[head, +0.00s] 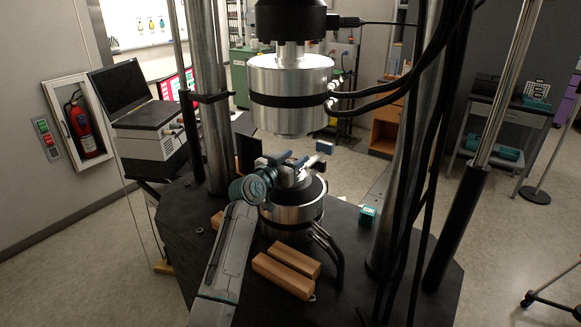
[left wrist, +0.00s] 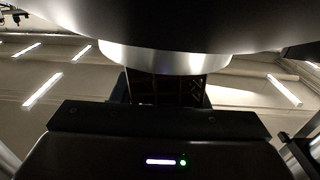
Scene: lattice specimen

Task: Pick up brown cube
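I cannot make out a clear brown cube in the head view. My left gripper (head: 293,164) is over the lower silver platen (head: 292,213), below the upper silver cylinder (head: 290,93). Its fingers are small and dark there, and I cannot tell their gap. In the left wrist view a dark, brownish grid-like shape (left wrist: 166,89) shows past the gripper's black housing, under the silver rim of the upper cylinder (left wrist: 160,59). It is too dark to tell whether it is the cube or is held. My right gripper is not in view.
Long wooden blocks (head: 285,275) lie on the black machine table (head: 345,270) in front of the lower platen. A small green box (head: 368,215) stands to its right. Metal columns (head: 207,95) and hanging black cables (head: 385,98) flank the space.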

